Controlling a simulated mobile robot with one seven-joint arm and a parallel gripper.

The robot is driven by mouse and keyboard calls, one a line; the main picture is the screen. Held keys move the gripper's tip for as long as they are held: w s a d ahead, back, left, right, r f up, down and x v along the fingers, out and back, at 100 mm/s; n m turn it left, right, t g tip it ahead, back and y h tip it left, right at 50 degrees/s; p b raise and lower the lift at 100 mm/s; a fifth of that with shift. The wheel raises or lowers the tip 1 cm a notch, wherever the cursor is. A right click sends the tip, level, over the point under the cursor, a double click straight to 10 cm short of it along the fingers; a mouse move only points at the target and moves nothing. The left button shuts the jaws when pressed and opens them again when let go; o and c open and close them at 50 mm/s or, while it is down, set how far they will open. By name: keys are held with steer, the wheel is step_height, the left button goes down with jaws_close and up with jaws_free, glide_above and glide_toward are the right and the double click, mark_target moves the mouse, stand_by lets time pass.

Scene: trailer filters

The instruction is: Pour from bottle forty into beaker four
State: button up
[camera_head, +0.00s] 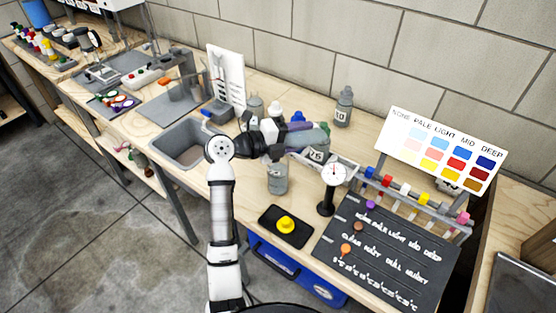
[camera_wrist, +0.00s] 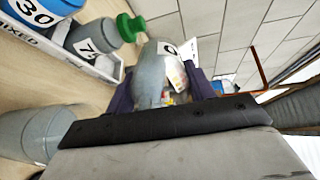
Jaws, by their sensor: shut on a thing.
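My gripper (camera_head: 298,138) is shut on a grey bottle (camera_wrist: 152,78), which it holds above the bench. In the head view this bottle (camera_head: 312,136) lies tilted close to level, pointing right. Its label is mostly turned away, with only what looks like a 0 showing in the wrist view, so I cannot confirm that it is forty. A grey container (camera_head: 277,180) with a pale label stands on the bench below my gripper. It may be the grey container (camera_wrist: 32,132) at the left of the wrist view. I cannot read a four on it or on anything else.
A bottle marked 75 (camera_wrist: 92,38) and one marked 30 (camera_wrist: 30,14) stand in a white tray close by. A dial gauge (camera_head: 332,180), a black tray with a yellow item (camera_head: 286,225) and a colour chart (camera_head: 442,150) stand near. A sink (camera_head: 190,148) is at left.

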steer(key=p, duration=0.1)
steer(key=r+y+p, duration=0.1)
steer(key=p, duration=0.1)
steer(key=d+r+p, duration=0.1)
steer(key=shift+w+g+y, duration=0.25)
steer(key=shift+g+y, duration=0.15)
step_height(320, 180, down, 2)
steer(key=shift+g+y+b, duration=0.3)
steer(key=shift+y+b, duration=0.2)
steer(key=shift+y, duration=0.5)
steer(key=shift+s+a+r+y, duration=0.1)
steer(key=shift+r+y, duration=0.15)
steer(key=shift+y, duration=0.15)
steer(key=shift+f+g, duration=0.15)
steer(key=shift+g, duration=0.15)
